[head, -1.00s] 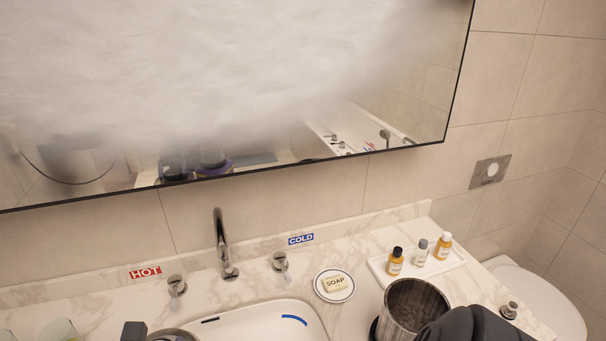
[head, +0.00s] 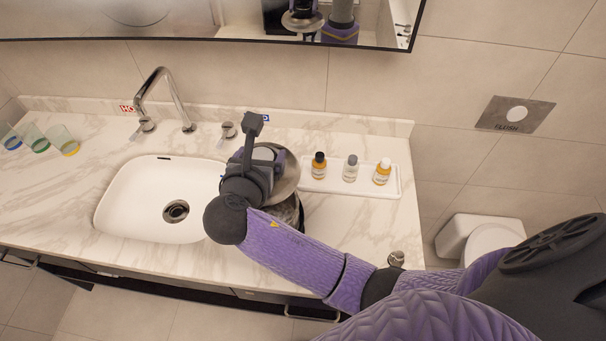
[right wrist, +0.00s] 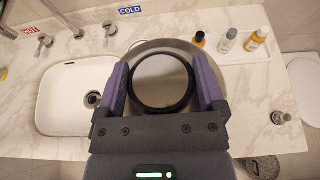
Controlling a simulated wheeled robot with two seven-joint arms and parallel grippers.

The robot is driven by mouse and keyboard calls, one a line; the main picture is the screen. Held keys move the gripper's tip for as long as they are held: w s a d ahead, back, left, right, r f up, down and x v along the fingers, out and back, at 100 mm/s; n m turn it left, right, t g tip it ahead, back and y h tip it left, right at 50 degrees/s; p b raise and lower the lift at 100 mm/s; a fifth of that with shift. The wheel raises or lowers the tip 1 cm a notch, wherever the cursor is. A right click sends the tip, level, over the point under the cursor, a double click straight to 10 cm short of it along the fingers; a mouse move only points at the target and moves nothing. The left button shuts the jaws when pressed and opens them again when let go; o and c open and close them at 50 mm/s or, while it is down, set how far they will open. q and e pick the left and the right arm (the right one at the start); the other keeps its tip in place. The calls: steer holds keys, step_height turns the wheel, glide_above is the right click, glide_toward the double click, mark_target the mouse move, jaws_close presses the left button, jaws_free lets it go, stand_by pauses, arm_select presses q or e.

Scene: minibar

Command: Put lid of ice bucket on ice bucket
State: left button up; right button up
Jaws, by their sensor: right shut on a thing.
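The ice bucket lid (head: 288,172) is a silver disc with a round, black-rimmed knob. My right gripper (head: 266,158) is shut on the lid. In the right wrist view its two purple-sided fingers (right wrist: 163,82) flank the knob, with the lid's metal surface (right wrist: 182,46) behind it. The dark metallic ice bucket (head: 291,213) stands on the counter below the lid, right of the sink, and is mostly hidden by the lid and my arm. I cannot tell whether the lid touches the bucket rim. My left gripper is not in view.
A white tray (head: 393,189) with three small bottles stands right of the bucket. The sink (head: 128,200) and tap (head: 172,95) lie to the left, and tilted glasses (head: 64,141) stand at the far left. A mirror edge runs above.

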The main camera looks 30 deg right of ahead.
step_height(320, 180, down, 10)
steer(key=b, duration=0.3)
steer(key=shift+a+r, duration=0.2)
steer(key=shift+w+f, duration=0.1)
steer(key=shift+f, duration=0.25)
steer(key=o, duration=1.3)
steer(key=shift+c, duration=0.2)
